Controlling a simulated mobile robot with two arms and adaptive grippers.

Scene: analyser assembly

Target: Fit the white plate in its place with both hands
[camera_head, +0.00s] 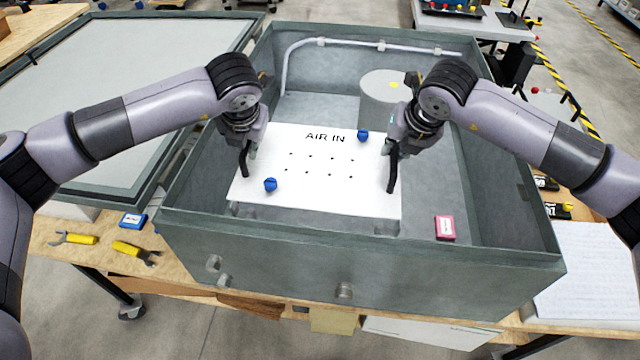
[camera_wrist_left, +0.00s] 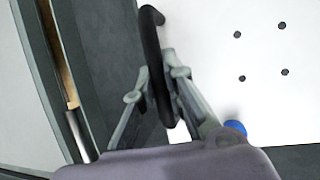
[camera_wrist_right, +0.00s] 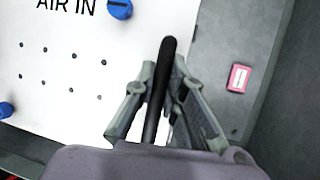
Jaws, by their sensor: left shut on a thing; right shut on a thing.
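The white plate (camera_head: 318,200) is inside the grey box, with "AIR IN" lettering, several small holes and two blue knobs. It also shows in the left wrist view (camera_wrist_left: 225,70) and the right wrist view (camera_wrist_right: 50,110). A black handle stands on each side of it. My left gripper (camera_head: 246,150) is shut on the left handle (camera_wrist_left: 152,60). My right gripper (camera_head: 394,150) is shut on the right handle (camera_wrist_right: 160,90). Whether the plate touches supports below is hard to tell.
The grey box (camera_head: 350,265) has high walls around the plate. A grey cylinder (camera_head: 375,110) stands behind the plate, and a pale pipe (camera_head: 340,42) runs along the back wall. A red block (camera_head: 445,228) lies to the right. A blue block (camera_head: 133,220) and yellow-handled tools (camera_head: 80,239) lie on the wooden table outside.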

